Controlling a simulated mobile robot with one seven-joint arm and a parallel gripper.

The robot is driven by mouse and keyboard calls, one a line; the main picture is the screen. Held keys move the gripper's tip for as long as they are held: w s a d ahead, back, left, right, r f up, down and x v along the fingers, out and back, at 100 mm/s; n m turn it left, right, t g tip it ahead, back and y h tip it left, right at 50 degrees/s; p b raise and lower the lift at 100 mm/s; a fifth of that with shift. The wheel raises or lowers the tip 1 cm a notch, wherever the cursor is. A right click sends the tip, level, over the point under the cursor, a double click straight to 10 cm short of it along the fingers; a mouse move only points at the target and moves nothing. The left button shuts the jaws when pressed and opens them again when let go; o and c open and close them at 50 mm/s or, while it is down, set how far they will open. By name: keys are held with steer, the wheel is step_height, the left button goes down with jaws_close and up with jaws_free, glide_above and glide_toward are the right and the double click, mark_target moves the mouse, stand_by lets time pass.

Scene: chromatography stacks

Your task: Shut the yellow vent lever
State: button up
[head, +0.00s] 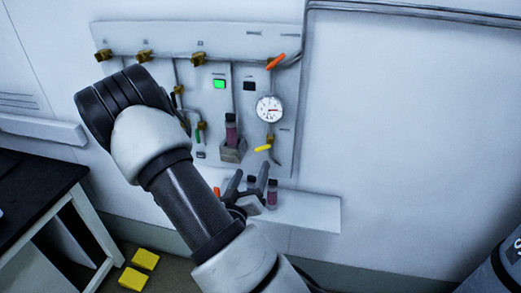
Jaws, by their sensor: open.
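The yellow vent lever (263,148) is on the wall panel (286,140), below the round gauge (269,109). It lies close to level, tilted slightly, beside a brass fitting on the thin vertical pipe. My gripper (250,181) is in front of the panel's lower edge, below and a little left of the lever. Its dark fingers are apart and point up, with nothing seen held between them. The gripper is apart from the lever in the picture; the depth between them is hard to judge. My arm hides the panel's lower left part.
An orange lever (276,61) is at the panel's upper right, and a green lever (197,136) is left of a vial in a holder (233,151). Small vials (272,194) stand on a white shelf (312,210) right beside my gripper. A dark-topped bench (35,185) is at left.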

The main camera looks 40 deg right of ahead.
mark_target(261, 148)
steer(key=b+x, duration=0.7)
steer(key=x, duration=0.7)
steer(key=shift+f+b, duration=0.1)
steer(key=shift+b, duration=0.2)
steer(key=shift+a, duration=0.1)
steer(key=c, duration=1.1)
